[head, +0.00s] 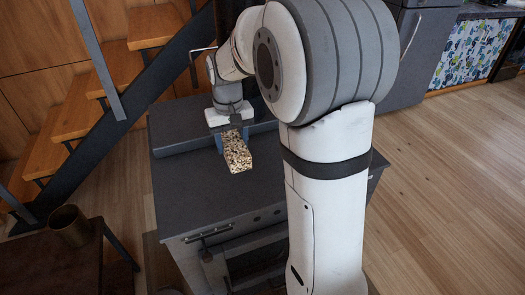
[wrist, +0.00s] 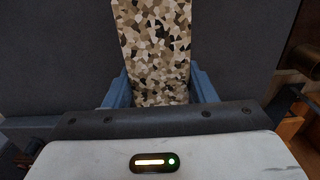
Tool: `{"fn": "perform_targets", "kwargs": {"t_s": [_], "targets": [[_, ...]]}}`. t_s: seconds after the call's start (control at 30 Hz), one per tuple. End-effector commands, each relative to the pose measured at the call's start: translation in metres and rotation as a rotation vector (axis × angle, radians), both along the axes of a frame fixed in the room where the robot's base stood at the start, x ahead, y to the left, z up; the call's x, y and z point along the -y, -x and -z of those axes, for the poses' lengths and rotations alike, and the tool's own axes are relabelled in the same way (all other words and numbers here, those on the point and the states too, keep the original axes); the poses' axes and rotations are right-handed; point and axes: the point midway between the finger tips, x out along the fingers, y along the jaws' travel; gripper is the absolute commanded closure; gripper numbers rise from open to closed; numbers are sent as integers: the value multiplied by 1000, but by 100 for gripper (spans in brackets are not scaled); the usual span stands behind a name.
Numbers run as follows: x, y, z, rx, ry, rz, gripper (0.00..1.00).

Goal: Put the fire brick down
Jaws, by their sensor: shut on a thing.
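The fire brick (head: 237,154) is a block with a speckled tan, white and black pattern. My gripper (head: 222,138) is shut on it, with blue fingers on both sides. In the wrist view the brick (wrist: 154,45) reaches from between the fingers (wrist: 160,88) to the top edge of the picture. In the head view the brick is over the dark top of a stove-like cabinet (head: 190,185). I cannot tell whether its underside touches that top. The brick's rear end is hidden by the gripper.
The cabinet top around the brick is mostly clear, with a raised ledge at the back. A small dark table (head: 60,262) with a brown cup (head: 69,226) stands at lower left. Wooden stairs (head: 75,120) rise at left. Wooden floor (head: 455,170) is open at right.

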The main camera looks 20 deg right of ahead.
Motion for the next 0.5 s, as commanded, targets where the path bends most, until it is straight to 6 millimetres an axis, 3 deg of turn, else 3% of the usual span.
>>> {"fn": "perform_targets", "kwargs": {"t_s": [0.3, 0.5], "targets": [[1, 0, 48, -2, 0, 2, 90], [1, -1, 64, 1, 0, 2, 90]]}}
